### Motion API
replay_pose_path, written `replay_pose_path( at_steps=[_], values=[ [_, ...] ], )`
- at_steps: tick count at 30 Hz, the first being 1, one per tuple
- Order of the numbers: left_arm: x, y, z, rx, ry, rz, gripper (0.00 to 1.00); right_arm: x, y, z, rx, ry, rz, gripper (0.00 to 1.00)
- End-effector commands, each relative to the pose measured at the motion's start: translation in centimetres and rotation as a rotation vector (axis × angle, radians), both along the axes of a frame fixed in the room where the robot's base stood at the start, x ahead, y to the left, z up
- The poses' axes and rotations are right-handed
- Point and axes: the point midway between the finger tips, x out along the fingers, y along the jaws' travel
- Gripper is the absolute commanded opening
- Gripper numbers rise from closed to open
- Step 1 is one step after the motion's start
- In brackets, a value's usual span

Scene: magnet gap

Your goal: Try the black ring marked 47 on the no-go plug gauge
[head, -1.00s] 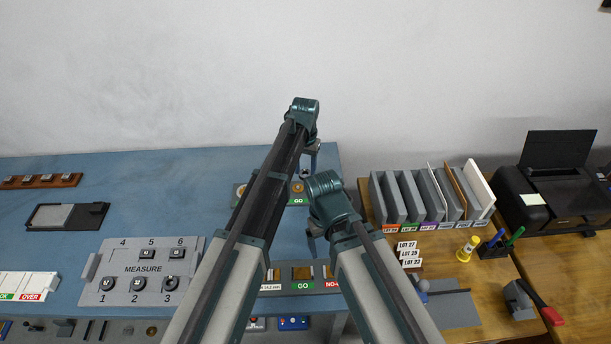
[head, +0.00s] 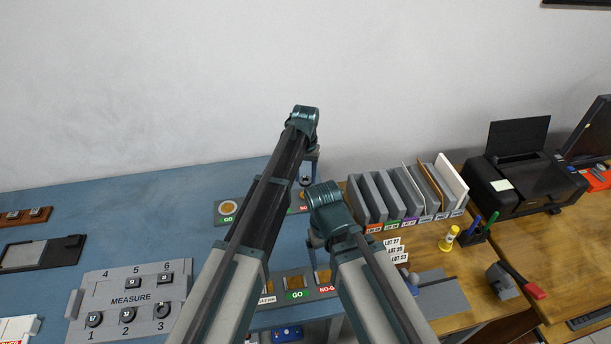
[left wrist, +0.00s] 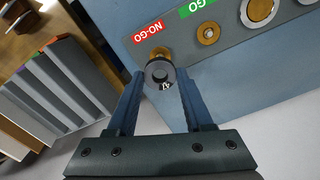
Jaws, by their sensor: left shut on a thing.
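The black ring marked 47 (left wrist: 163,74) is between the fingertips of my left gripper (left wrist: 161,78), which is shut on it. In the left wrist view the ring is over the brass NO-GO plug (left wrist: 158,52), whose top shows just beyond it. I cannot tell if the ring is around the plug or just above it. In the head view my left gripper (head: 306,177) points down at the NO-GO end of the gauge plate (head: 219,215). My right gripper (head: 315,240) is partly hidden by its own wrist; its opening does not show.
The GO plug (left wrist: 208,33) stands beside the NO-GO plug. A grey MEASURE board (head: 115,298) with several black rings lies at left. A second GO/NO-GO fixture (head: 297,283) is in front, partly behind my arms. Grey upright folders (head: 375,200) stand close on the right.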

Motion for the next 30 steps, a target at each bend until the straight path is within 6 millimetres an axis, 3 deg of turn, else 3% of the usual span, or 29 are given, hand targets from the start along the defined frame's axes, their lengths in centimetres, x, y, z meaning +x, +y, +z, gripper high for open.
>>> replay_pose_path(
  at_steps=[21,30],
  values=[
    [0.0,0.0,-4.9,0.000,0.000,0.000,0.02,0.0,0.0,-4.9,0.000,0.000,0.000,0.89],
    [0.0,0.0,-5.4,0.000,0.000,0.000,0.02,0.0,0.0,-5.4,0.000,0.000,0.000,0.89]
  ],
)
